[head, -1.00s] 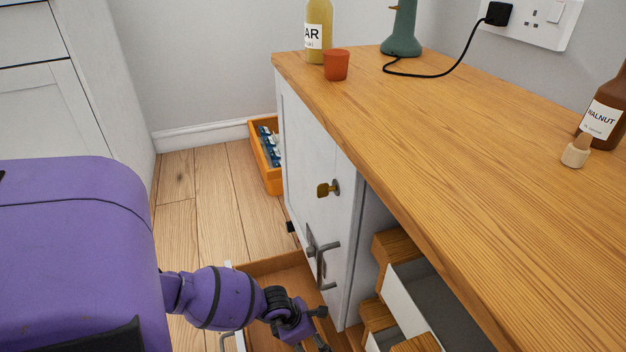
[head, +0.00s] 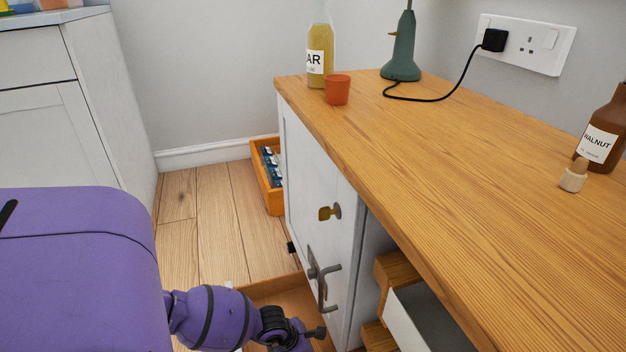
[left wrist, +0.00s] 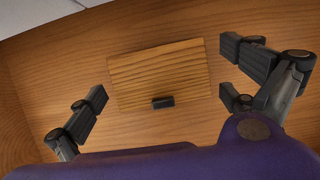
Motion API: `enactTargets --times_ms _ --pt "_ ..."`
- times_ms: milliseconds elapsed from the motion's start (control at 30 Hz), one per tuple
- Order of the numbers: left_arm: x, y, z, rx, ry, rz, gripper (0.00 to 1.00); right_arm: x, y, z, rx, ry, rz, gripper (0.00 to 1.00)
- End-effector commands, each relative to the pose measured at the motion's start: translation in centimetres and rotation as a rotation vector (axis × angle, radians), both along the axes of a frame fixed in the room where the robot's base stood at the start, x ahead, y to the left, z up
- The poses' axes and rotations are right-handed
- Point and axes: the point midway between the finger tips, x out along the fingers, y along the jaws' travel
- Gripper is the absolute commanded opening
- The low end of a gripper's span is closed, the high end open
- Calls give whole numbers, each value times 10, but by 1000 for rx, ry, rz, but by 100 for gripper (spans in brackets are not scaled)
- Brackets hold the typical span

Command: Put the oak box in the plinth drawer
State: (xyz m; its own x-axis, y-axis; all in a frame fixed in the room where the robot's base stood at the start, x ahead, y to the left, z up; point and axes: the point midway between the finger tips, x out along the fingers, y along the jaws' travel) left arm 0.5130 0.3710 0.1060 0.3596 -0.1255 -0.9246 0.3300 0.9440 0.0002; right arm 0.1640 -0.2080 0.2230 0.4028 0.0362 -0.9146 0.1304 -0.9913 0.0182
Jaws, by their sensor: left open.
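The oak box (left wrist: 160,77), a striped light-wood block with a small dark catch on its near edge, lies on the drawer floor in the left wrist view. The plinth drawer (head: 275,290) is pulled out low at the cabinet's foot; its bare wooden floor also shows in the left wrist view (left wrist: 60,65). My left gripper (left wrist: 165,84) is open above the box, with fingers apart on either side and no visible grip. In the head view its fingers are mostly cut off by the bottom edge, and the box is out of sight. My right gripper is not in view.
The white cabinet door (head: 310,190) with a key and a handle (head: 325,288) stands just beyond the drawer. The wooden worktop (head: 450,140) carries bottles, an orange cup (head: 337,89) and a green lamp base. An orange crate (head: 268,180) stands on the floor.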

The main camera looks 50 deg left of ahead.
Motion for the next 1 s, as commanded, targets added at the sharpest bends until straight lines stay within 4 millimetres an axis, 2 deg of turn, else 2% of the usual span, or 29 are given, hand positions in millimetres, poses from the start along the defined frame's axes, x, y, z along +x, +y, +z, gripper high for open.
enactTargets --times_ms 33,200,433,600,767,867,1000 --pt "-5 1 13 1 0 -2 100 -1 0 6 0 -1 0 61" --pt "-18 7 50 1 -1 -1 100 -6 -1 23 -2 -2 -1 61" --pt "-32 11 85 0 -1 0 100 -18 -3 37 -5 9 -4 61" --pt "-37 13 94 0 1 0 100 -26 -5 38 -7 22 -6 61" --pt "-37 13 94 0 1 0 100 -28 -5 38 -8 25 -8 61" --pt "-37 13 94 0 1 0 100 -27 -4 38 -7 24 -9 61" --pt "-37 13 94 0 1 0 100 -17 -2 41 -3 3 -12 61"
